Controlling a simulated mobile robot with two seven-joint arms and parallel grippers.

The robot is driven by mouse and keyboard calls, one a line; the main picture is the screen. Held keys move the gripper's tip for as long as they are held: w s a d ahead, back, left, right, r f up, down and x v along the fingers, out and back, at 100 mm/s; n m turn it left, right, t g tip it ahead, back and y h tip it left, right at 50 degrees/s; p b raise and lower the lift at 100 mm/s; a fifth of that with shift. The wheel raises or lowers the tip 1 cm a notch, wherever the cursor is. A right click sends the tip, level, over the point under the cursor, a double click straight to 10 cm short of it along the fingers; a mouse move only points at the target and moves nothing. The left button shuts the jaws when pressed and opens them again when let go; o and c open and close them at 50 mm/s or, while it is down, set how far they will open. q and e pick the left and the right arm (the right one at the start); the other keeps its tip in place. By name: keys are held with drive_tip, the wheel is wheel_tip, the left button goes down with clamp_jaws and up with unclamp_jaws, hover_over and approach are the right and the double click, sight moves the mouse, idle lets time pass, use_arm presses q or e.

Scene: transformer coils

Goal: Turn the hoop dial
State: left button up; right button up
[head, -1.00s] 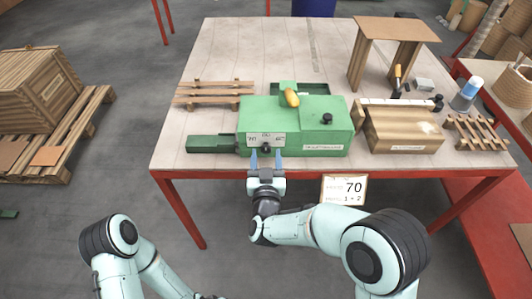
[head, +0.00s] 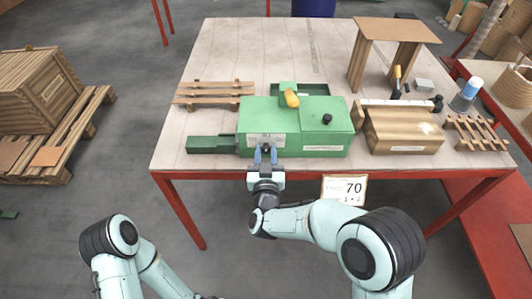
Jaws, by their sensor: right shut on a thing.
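The green machine box (head: 312,137) stands at the front edge of the table. A pale dial plate with a dark knob, the hoop dial (head: 266,141), is on its front face near the left. My right gripper (head: 266,155) is at the dial, its blue fingers shut on the knob, which they partly hide. My left arm shows at the lower left, but I cannot make out its gripper's fingers.
Wooden slats (head: 214,92) lie at the left. The table's back left is clear.

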drive_tip(key=shift+r+n+p, duration=0.1)
drive_tip(key=shift+n+p, duration=0.7)
drive_tip(key=shift+n, duration=0.4)
drive_tip(key=n+p, duration=0.1)
drive_tip(key=n, duration=0.2)
drive_tip(key=shift+a+p, duration=0.1)
drive_tip(key=shift+p, duration=0.25)
use_arm(q)
drive_tip(key=shift+g, duration=0.6)
drive_tip(key=shift+s+d+r+p, duration=0.15)
drive_tip(key=shift+s+r+p, duration=0.1)
drive_tip(key=shift+s+r, duration=0.4)
drive_tip(key=shift+s+d+r+p, duration=0.2)
drive_tip(key=shift+s+r, duration=0.25)
drive_tip(key=shift+r, duration=0.4)
drive_tip(key=shift+s+d+r+p, duration=0.15)
drive_tip(key=shift+s+r+p, duration=0.1)
drive_tip(key=shift+s+r, duration=0.4)
use_arm(e)
drive_tip(key=shift+n, duration=1.5)
use_arm(q)
drive_tip(key=shift+w+r, duration=0.1)
drive_tip(key=shift+r, duration=0.05)
use_arm(e)
drive_tip(key=shift+f, duration=0.2)
drive_tip(key=o, duration=1)
drive_tip(key=shift+o, duration=0.2)
drive_tip(key=shift+s, duration=0.1)
drive_tip(key=s, duration=1.3)
drive_tip(key=shift+s, duration=0.15)
